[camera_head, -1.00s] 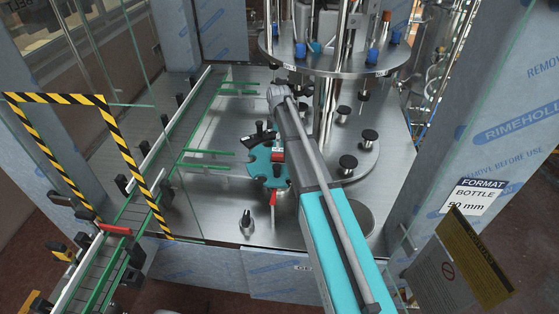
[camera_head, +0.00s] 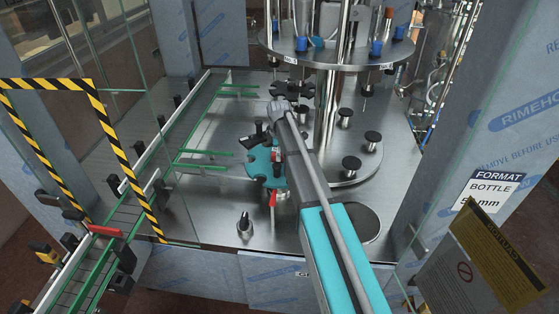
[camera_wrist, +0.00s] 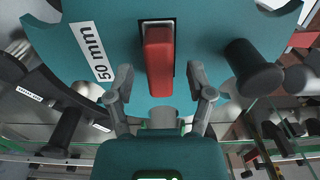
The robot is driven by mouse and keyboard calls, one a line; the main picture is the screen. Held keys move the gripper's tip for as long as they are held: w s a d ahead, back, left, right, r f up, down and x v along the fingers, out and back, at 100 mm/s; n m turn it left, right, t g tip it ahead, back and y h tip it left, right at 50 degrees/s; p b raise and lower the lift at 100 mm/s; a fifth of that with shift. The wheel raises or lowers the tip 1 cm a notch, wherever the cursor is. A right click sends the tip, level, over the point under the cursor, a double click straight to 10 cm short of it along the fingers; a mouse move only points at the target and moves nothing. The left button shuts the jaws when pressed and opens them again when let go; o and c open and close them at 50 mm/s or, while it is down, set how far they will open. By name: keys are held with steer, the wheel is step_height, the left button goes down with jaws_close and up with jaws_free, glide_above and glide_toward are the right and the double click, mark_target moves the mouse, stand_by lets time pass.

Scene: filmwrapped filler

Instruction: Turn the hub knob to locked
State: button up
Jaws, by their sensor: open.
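The hub knob (camera_wrist: 158,62) is a red bar on a dark base plate, set in the teal starwheel (camera_wrist: 205,28) with a "50 mm" label. In the wrist view it points nearly straight up and down. My gripper (camera_wrist: 161,82) is open. Its two grey fingers stand on either side of the knob's lower end, with a gap on both sides; I cannot tell the depth between them. In the head view the starwheel (camera_head: 262,165) lies beside my arm, with a red piece (camera_head: 276,156) at its middle. My arm hides the fingers there.
A red lever (camera_head: 272,199) stands in front of the starwheel, and a small black-topped knob (camera_head: 244,224) is on the steel deck. A dark post (camera_wrist: 250,68) stands right of my fingers. Green-railed conveyor (camera_head: 110,240) is at left; the steel column (camera_head: 328,110) stands behind my arm.

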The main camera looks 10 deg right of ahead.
steer(key=shift+f+b, duration=0.4)
steer(key=shift+f, duration=0.25)
steer(key=shift+c, duration=0.2)
jaws_close()
